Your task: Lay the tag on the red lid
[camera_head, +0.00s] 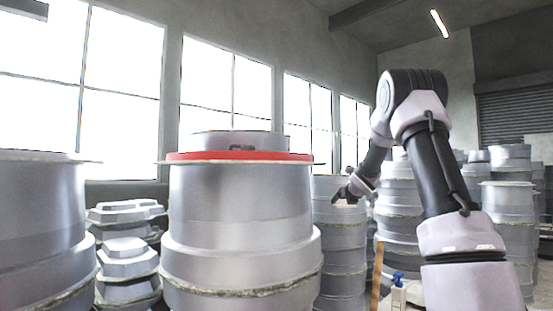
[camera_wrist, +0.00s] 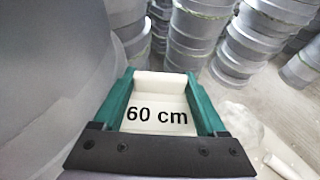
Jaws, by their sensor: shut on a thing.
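The tag (camera_wrist: 158,98) is a cream-white piece printed "60 cm". In the wrist view it sits between the two green fingers of my gripper (camera_wrist: 160,78), which is shut on it. In the head view my gripper (camera_head: 344,197) hangs to the right of the large grey mould, lower than its top; the tag is too small there to make out clearly. The red lid (camera_head: 240,155) shows as a thin red band on top of that mould, seen nearly edge-on. The gripper is apart from the lid. The lid's upper face is mostly hidden.
The large grey mould (camera_head: 240,210) carries the lid, and a grey ring (camera_head: 215,141) with a dark handle in front stands above the red band. Another big mould (camera_head: 40,225) is at left. Several stacked moulds (camera_head: 510,205) fill the right and back. Bare floor (camera_wrist: 255,95) shows between stacks.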

